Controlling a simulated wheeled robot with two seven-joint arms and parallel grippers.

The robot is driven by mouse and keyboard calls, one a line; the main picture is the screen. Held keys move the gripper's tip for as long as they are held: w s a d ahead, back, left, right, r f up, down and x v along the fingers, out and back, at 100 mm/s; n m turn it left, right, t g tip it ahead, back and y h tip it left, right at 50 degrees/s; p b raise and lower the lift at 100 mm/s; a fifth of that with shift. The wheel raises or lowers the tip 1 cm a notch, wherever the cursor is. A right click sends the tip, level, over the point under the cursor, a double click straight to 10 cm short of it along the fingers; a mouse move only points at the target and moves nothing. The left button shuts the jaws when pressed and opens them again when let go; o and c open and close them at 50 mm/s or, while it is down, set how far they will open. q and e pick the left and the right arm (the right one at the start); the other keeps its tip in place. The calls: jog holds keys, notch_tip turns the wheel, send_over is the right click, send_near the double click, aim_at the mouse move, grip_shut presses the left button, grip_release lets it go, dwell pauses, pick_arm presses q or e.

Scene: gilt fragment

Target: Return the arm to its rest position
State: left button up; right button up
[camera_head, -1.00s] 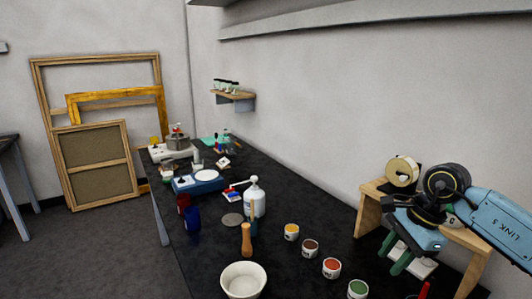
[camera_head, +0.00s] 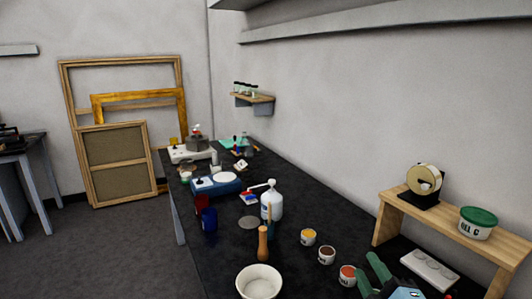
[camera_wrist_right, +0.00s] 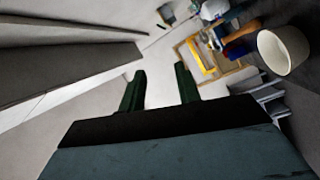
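My right gripper (camera_head: 368,268) shows at the bottom right of the head view, low over the front part of the dark bench. Its two green fingers are apart. In the right wrist view the gripper (camera_wrist_right: 158,76) is open, with nothing between its fingers. Most of my right arm is below the picture. My left arm and gripper are not in view.
Paint pots, including a red one (camera_head: 347,275), stand beside my right gripper. A wooden riser (camera_head: 436,217) bears a tape roll (camera_head: 425,179) and a green-lidded tub (camera_head: 478,222). A white bowl (camera_head: 259,283) and pump bottle (camera_head: 271,201) stand left.

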jog(key=s+d+f+m+g+h, duration=0.1)
jog(key=s+f+m+g, duration=0.2)
jog(key=s+f, duration=0.2)
jog(key=s+d+f+m+g+h, duration=0.1)
jog(key=s+f+m+g, duration=0.3)
jog(key=s+f, duration=0.1)
jog(key=s+d+f+m+g, duration=0.1)
jog(key=s+f+m+g, duration=0.2)
jog(key=s+f, duration=0.2)
jog(key=shift+s+d+f+m+g+h, duration=0.15)
jog(key=shift+s+f+m+h, duration=0.05)
jog(key=shift+f, duration=0.25)
jog(key=shift+s+d+f+m+g+h, duration=0.1)
jog(key=shift+s+f+m+g+h, duration=0.1)
jog(key=shift+f, duration=0.25)
jog(key=s+a+f+m+g+y, duration=0.1)
jog(key=s+f+m+g, duration=0.2)
jog(key=s, duration=0.6)
notch_tip(320, 180, down, 26)
jog(key=s+n+g+b, duration=0.1)
jog(key=s+g+b, duration=0.1)
jog(key=g, duration=0.1)
jog(key=s+d+f+b, duration=0.1)
jog(key=s+d+f, duration=0.1)
jog(key=s+f, duration=1.3)
jog(key=shift+s+d+f+g, duration=0.25)
jog(key=shift+f+g, duration=0.1)
jog(key=shift+f, duration=0.5)
